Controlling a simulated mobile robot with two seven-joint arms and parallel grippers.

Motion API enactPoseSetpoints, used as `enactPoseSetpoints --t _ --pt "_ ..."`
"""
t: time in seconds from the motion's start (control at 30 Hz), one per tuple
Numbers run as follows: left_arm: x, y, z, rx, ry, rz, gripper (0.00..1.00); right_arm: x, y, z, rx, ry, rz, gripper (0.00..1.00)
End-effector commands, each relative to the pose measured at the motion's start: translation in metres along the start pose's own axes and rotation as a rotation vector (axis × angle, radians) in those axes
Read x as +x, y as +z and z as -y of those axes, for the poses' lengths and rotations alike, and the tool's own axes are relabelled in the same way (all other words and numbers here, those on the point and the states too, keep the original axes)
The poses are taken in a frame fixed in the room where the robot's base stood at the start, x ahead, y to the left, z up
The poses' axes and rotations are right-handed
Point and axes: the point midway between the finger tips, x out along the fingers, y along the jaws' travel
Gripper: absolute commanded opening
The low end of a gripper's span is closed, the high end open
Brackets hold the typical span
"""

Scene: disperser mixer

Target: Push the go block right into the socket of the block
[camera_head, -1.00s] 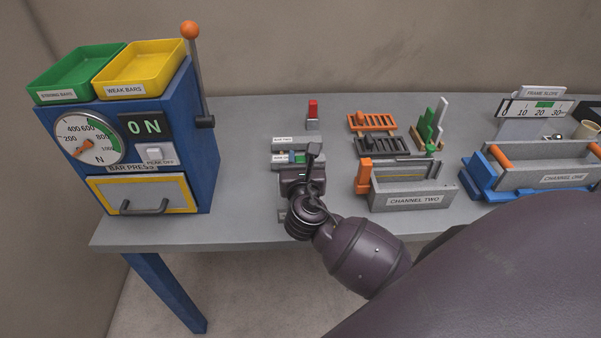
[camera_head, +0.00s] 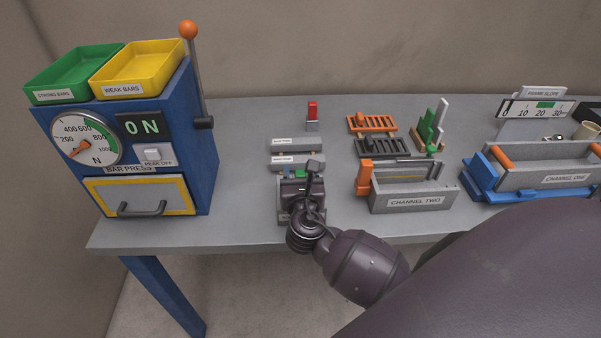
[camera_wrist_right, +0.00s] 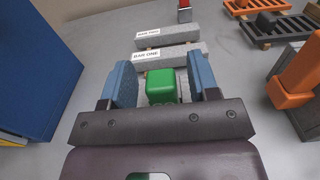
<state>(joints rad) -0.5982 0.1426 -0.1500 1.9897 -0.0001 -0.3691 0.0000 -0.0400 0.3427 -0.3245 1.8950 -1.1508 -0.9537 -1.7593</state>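The green block (camera_head: 300,174), which I take as the go block, sits just ahead of my right gripper near the table's front. In the right wrist view the green block (camera_wrist_right: 161,87) lies between the two blue fingers of my right gripper (camera_wrist_right: 161,80). Narrow gaps show beside its upper part; the contact lower down is hidden. It has moved along with the gripper. A grey block (camera_head: 282,214) shows partly under the right gripper (camera_head: 298,174) at the front edge; its socket is hidden from view. My left gripper is out of view.
Two grey bars, bar two (camera_head: 296,147) and bar one (camera_head: 288,163), lie just beyond the gripper. A red block (camera_head: 312,106) stands behind them. The blue bar press (camera_head: 196,150) is at left, the channel two trough (camera_head: 415,202) at right. Bare table lies left of the bars.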

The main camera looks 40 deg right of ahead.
Motion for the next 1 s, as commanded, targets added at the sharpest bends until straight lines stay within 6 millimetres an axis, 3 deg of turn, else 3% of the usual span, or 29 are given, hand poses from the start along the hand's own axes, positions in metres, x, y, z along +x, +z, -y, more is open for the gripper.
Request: enactPoseSetpoints --t 0.23,0.33,0.8,1.0 --pt "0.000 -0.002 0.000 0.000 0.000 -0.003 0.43 0.000 0.004 0.000 0.000 0.000 0.001 0.55" --pt "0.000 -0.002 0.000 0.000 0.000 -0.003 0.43 -0.010 0.002 0.000 0.000 0.002 -0.001 0.55" --pt "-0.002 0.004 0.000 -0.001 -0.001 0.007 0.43 -0.094 0.003 0.000 0.002 -0.001 -0.001 0.55" --pt "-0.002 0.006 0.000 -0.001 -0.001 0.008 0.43 -0.115 0.003 0.000 0.002 0.001 0.000 0.55"
